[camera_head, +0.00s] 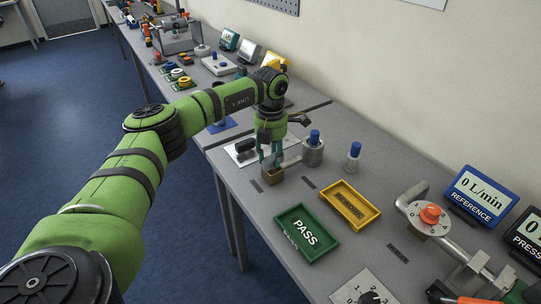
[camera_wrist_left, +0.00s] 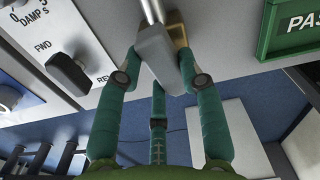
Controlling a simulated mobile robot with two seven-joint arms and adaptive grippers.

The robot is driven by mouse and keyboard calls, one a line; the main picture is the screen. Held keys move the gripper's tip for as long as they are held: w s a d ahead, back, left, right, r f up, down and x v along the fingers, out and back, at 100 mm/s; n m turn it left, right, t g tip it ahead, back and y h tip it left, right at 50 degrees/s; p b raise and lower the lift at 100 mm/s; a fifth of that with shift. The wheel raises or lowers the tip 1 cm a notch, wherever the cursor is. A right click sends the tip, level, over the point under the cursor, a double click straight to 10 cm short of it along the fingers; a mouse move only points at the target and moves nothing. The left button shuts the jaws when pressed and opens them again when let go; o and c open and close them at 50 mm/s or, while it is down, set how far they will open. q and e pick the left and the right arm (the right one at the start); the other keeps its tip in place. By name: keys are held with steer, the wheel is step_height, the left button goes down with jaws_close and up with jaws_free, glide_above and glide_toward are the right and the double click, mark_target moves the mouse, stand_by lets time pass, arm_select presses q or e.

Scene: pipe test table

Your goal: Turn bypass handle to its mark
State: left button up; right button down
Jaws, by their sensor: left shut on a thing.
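My left gripper (camera_head: 272,160) reaches down to the table behind the green tray. In the left wrist view its teal fingers (camera_wrist_left: 160,80) are closed around a grey block-like grip (camera_wrist_left: 158,50) on a metal rod (camera_wrist_left: 151,10). In the head view, a thin metal arm (camera_head: 291,160) runs from the fingers toward a metal cylinder with a blue top (camera_head: 314,150). A small brown block (camera_head: 272,177) sits under the fingers. No label naming the bypass handle or its mark is readable. The right gripper does not show.
A green PASS tray (camera_head: 306,232) and a yellow tray (camera_head: 348,206) lie in front. A blue-topped metal bottle (camera_head: 353,157) stands behind them. A pipe fitting with an orange knob (camera_head: 430,213) and a blue REFERENCE display (camera_head: 478,195) are at right. A panel with a black knob (camera_wrist_left: 68,73) borders the gripper.

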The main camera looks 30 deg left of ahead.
mark_target(271, 156)
arm_select(q)
steer(key=shift+m, duration=0.9)
steer(key=o, duration=1.2)
steer(key=shift+w, duration=0.1)
steer(key=shift+c, duration=0.2)
step_height(271, 156, up, 12)
